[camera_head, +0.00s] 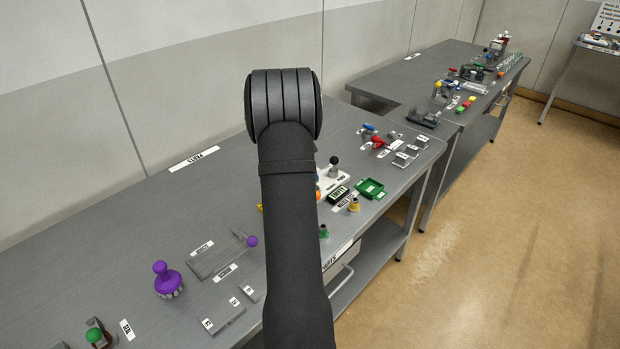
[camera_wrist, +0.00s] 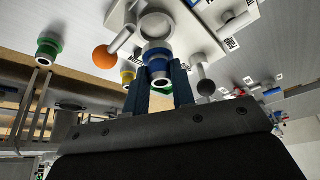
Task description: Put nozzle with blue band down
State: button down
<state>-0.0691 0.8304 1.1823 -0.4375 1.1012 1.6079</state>
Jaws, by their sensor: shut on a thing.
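In the wrist view, the nozzle with the blue band (camera_wrist: 157,56) is between the two dark blue fingers of my gripper (camera_wrist: 158,84), which is shut on it. The nozzle's open silver end faces the camera. A white plate fixture (camera_wrist: 185,30) is just beyond the nozzle; whether they touch I cannot tell. The fixture (camera_head: 337,180) also shows in the head view, partly behind my arm. My arm hides the gripper and the held nozzle there.
A nozzle with a green band (camera_wrist: 48,46) and a yellow-banded nozzle (camera_head: 354,205) stand nearby. The fixture has an orange-ball lever (camera_wrist: 106,57) and a black-ball lever (camera_wrist: 206,87). A purple knob (camera_head: 166,278) stands farther left.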

jog(key=s+d+r, duration=0.6)
jog(key=d, duration=0.3)
jog(key=s+a+f+n+t+y, duration=0.1)
jog(key=s+a+n+t, duration=0.1)
jog(key=a+n, duration=0.35)
jog(key=s+a+f+n+t+y, duration=0.1)
jog(key=s+a+n, duration=0.25)
jog(key=a, duration=0.25)
jog(key=w+a+f, duration=0.1)
jog(key=a+f, duration=0.1)
jog(key=a, duration=0.1)
jog(key=w+a+f, duration=0.2)
jog(key=a, duration=0.1)
jog(key=w+a+f, duration=0.2)
jog(key=a, duration=0.1)
jog(key=shift+a, duration=0.25)
jog(key=shift+w+a+f, duration=0.1)
jog(key=shift+a+f, duration=0.15)
jog(key=shift+f, duration=1.9)
jog(key=shift+f, duration=0.1)
jog(key=c, duration=1.6)
grip_release()
jog(key=shift+f, duration=0.1)
jog(key=o, duration=0.4)
